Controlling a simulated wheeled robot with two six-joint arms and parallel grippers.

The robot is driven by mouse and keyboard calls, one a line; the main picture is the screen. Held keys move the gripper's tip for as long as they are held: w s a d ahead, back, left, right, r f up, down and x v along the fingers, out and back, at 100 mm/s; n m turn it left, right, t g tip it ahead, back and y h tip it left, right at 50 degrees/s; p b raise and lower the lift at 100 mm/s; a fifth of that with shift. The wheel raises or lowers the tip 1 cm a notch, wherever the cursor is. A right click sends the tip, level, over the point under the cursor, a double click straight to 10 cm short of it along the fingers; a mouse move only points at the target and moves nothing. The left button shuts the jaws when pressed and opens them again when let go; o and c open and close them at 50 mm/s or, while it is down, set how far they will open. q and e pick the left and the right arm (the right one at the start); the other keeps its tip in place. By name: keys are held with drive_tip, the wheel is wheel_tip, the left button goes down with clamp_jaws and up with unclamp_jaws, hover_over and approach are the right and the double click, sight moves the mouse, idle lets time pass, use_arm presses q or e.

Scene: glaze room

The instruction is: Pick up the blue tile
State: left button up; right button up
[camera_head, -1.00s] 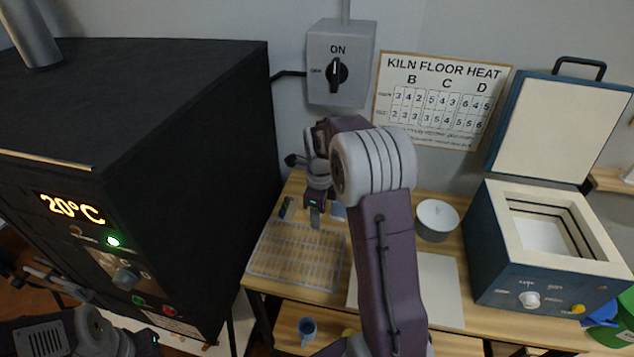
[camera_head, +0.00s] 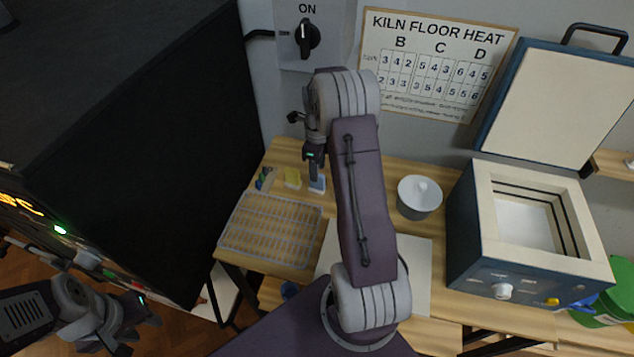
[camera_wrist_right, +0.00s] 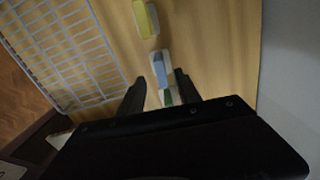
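The blue tile (camera_head: 318,184) has a blue face and a pale edge. It lies on the wooden table below my right gripper (camera_head: 314,168). In the right wrist view the blue tile (camera_wrist_right: 159,70) shows between the two dark fingers of my right gripper (camera_wrist_right: 160,76), which are spread apart with gaps on both sides. I cannot tell how far above the tile the fingertips are. My left gripper (camera_head: 128,318) is at the lower left, away from the table; its fingers are too unclear to read.
A yellow tile (camera_head: 292,178) lies left of the blue one. A green tile (camera_wrist_right: 167,97) sits close to it in the wrist view. A wire rack (camera_head: 272,230) is in front.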

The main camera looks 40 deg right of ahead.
sight(317, 187)
drive_tip(key=shift+d+f, duration=0.1)
drive_tip(key=shift+f, duration=0.85)
wheel_tip(317, 187, down, 5)
drive_tip(key=shift+w+f+p, duration=0.15)
drive_tip(key=shift+p, duration=0.4)
clamp_jaws()
